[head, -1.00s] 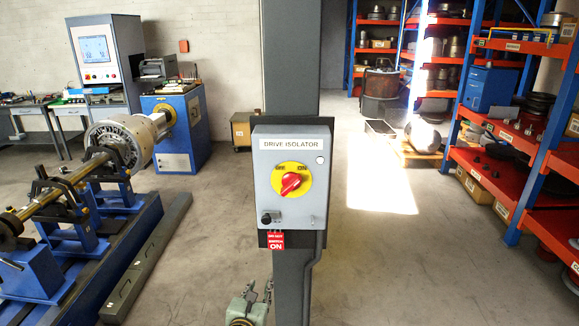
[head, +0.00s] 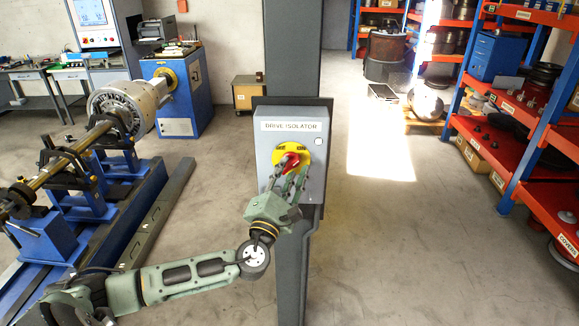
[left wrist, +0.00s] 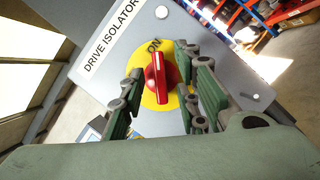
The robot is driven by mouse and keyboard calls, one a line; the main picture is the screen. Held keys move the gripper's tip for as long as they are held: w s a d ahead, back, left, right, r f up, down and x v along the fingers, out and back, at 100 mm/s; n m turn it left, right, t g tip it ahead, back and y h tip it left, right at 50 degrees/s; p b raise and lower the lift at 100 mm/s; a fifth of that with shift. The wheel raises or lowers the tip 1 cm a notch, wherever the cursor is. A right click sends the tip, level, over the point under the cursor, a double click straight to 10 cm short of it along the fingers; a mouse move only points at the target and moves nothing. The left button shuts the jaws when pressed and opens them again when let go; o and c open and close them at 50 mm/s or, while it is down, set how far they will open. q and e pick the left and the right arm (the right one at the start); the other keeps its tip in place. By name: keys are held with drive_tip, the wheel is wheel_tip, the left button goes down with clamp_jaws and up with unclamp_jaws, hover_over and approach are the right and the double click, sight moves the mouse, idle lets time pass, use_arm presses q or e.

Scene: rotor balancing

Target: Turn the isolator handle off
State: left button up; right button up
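The drive isolator (head: 265,150) is a grey box on a dark post, with a name label at its top. Its red handle (head: 290,162) sits on a round yellow plate (head: 305,151). In the left wrist view the red handle (left wrist: 155,82) has one end by the ON mark (left wrist: 154,45). My left gripper (head: 291,178) is in front of the box and hides its lower front. In the left wrist view my left gripper's fingers (left wrist: 160,84) are open, one on each side of the handle, with yellow plate showing between. My right gripper is not in view.
The dark post (head: 292,60) carries the box. A blue balancing machine with a rotor (head: 128,110) stands at the left. Orange and blue shelves (head: 510,125) with parts stand at the right. The floor (head: 400,250) between post and shelves is clear.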

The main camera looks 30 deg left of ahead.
use_arm(q)
drive_tip(key=shift+w+a, duration=0.1)
drive_tip(key=shift+w, duration=0.15)
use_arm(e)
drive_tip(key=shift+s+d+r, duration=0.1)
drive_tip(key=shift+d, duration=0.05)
use_arm(q)
drive_tip(key=c, duration=0.7)
clamp_jaws()
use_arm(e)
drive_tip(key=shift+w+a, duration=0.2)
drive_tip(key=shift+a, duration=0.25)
